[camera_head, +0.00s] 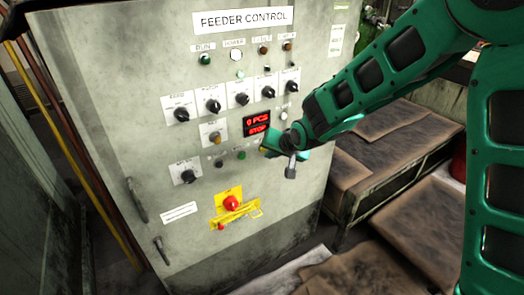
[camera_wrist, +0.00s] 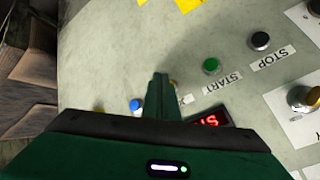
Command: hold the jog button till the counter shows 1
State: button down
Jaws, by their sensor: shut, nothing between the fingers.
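The counter display (camera_head: 257,119) on the grey feeder control cabinet reads "0 PCS" in red, with "STOP" in red below it. My gripper (camera_head: 266,151) is at the panel, below and right of the display. In the wrist view its shut fingers (camera_wrist: 160,78) point at the panel and hold nothing. A small brownish button (camera_wrist: 173,83) shows partly behind the fingertips. The label beside it is mostly covered, so I cannot read which button it is. I cannot tell whether the fingertips touch it. No jog label is readable in either view.
The green START button (camera_wrist: 211,66) and black STOP button (camera_wrist: 260,40) are beside the fingers. A blue button (camera_wrist: 135,104) is on their other side. A red emergency button (camera_head: 232,203) on yellow sits lower. Several knobs are above. Crates with cardboard (camera_head: 370,150) stand right of the cabinet.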

jog(key=shift+w+a, duration=0.25)
jog(key=shift+w, duration=0.1)
